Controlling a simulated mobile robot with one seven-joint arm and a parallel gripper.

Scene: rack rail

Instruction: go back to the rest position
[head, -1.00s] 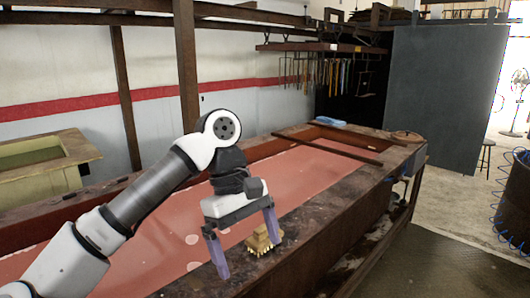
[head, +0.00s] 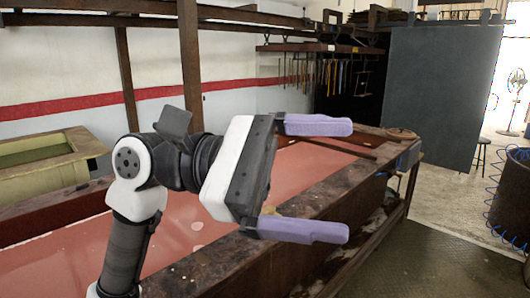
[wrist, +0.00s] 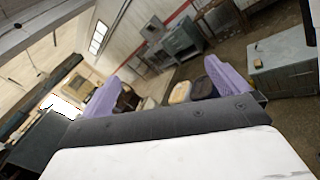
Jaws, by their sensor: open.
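My gripper (head: 318,178) is open and empty in the head view, raised above the red-floored trough and pointing to the right. Its two purple fingers are spread wide apart, one high and one low. Both fingers also show in the wrist view (wrist: 158,88), with nothing between them but the distant room. A small sliver of yellowish colour shows just above the lower finger in the head view; most of whatever it is lies hidden behind my gripper.
The long trough (head: 300,222) with a dark wooden rim runs below my arm. Wooden posts (head: 190,65) and an overhead rail stand behind it. A pale green tank (head: 50,175) is at the left. A grey panel (head: 440,95) stands at the right, with open floor before it.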

